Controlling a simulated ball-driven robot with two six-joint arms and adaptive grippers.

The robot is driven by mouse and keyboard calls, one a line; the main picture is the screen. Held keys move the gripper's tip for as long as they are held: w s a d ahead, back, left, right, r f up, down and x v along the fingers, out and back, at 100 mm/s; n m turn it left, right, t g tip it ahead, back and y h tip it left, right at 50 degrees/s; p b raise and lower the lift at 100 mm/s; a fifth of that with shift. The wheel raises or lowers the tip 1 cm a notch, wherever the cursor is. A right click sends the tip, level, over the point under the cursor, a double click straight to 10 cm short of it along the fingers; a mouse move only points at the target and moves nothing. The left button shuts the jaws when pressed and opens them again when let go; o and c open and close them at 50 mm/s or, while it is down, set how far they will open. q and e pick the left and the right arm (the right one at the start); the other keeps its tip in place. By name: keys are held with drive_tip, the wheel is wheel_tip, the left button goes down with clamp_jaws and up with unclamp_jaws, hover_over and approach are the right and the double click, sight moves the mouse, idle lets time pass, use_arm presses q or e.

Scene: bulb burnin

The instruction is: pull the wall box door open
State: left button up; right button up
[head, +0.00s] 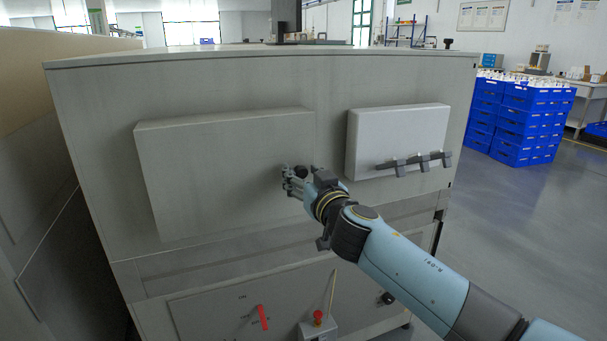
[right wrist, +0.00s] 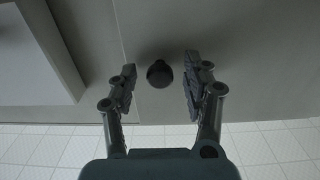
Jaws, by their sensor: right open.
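The wall box door (head: 225,165) is a large flat grey panel on the left of the cabinet front and looks shut. Its dark round knob (head: 301,171) is near the door's right edge. My right gripper (head: 297,180) is at the knob. In the right wrist view the knob (right wrist: 159,74) sits between the two spread fingers of the gripper (right wrist: 160,88), with a gap on each side. The gripper is open and holds nothing. My left gripper is not in view.
Below are a red handle (head: 262,317) and a small box with a red button (head: 318,317). Blue crates (head: 525,125) stand at right on open floor.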

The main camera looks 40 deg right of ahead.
clamp_jaws()
idle(0.3)
drive_tip(key=shift+s+f, duration=0.1)
drive_tip(key=shift+s, duration=0.05)
